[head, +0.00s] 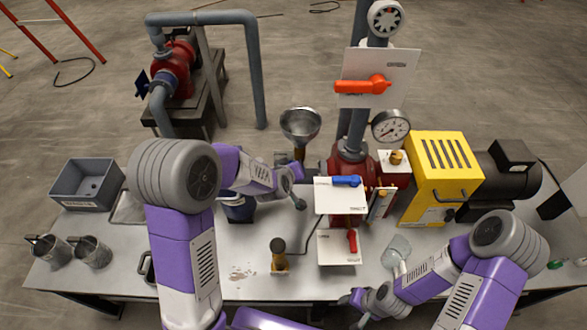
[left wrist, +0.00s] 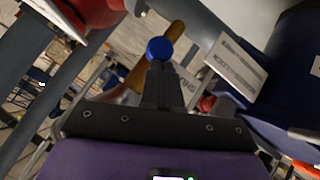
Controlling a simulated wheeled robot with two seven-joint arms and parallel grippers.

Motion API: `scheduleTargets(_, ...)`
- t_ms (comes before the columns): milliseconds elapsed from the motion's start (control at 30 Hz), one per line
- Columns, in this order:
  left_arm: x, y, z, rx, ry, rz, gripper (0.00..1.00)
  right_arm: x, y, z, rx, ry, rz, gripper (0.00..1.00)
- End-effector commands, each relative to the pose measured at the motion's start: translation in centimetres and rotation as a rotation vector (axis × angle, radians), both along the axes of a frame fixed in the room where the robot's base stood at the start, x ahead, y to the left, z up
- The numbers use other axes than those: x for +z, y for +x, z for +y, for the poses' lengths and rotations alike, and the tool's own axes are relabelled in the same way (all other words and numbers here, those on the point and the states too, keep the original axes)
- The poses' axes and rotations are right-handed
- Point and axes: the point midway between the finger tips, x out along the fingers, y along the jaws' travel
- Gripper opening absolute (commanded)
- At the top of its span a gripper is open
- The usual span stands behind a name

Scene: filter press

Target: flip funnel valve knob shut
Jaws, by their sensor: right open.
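The steel funnel (head: 300,125) stands behind the bench's middle, with a brass fitting (head: 300,155) below it. In the left wrist view a round blue knob (left wrist: 159,48) shows beside a brass-coloured rod (left wrist: 148,68). My left gripper (head: 297,173) is just below the funnel, partly hidden by its own arm. In the wrist view its fingers (left wrist: 161,72) look closed together, with their tips at the blue knob; I cannot tell whether they touch it. My right gripper (head: 355,307) is open and empty, low near the bench's front edge.
White panels carry a blue lever (head: 347,181), a red lever (head: 352,241) and an orange lever (head: 363,86). A gauge (head: 390,128), red pump body and yellow housing (head: 440,165) stand at right. Metal cups (head: 92,251) and a grey bin (head: 88,183) are at left.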

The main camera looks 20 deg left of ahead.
Motion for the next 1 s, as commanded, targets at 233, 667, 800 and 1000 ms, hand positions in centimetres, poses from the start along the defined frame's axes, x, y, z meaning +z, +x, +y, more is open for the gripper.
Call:
scheduleTargets(233, 3.8, -0.3, 1.1, -0.005, -0.002, -0.003, 0.00, 2.5, 0.0, 0.0, 0.000, 0.000, 0.000, 0.46)
scheduleTargets(667, 9.2, -7.0, 1.5, -0.009, -0.001, -0.005, 0.00, 4.8, 0.0, 0.0, 0.000, 0.000, 0.000, 0.46)
scheduleTargets(800, 9.8, -7.9, 1.6, -0.009, 0.000, -0.005, 0.00, 5.1, 0.0, 0.0, 0.000, 0.000, 0.000, 0.46)
scheduleTargets(1000, 9.9, -8.1, 1.6, -0.009, 0.000, -0.005, 0.00, 5.1, 0.0, 0.0, 0.000, 0.000, 0.000, 0.46)
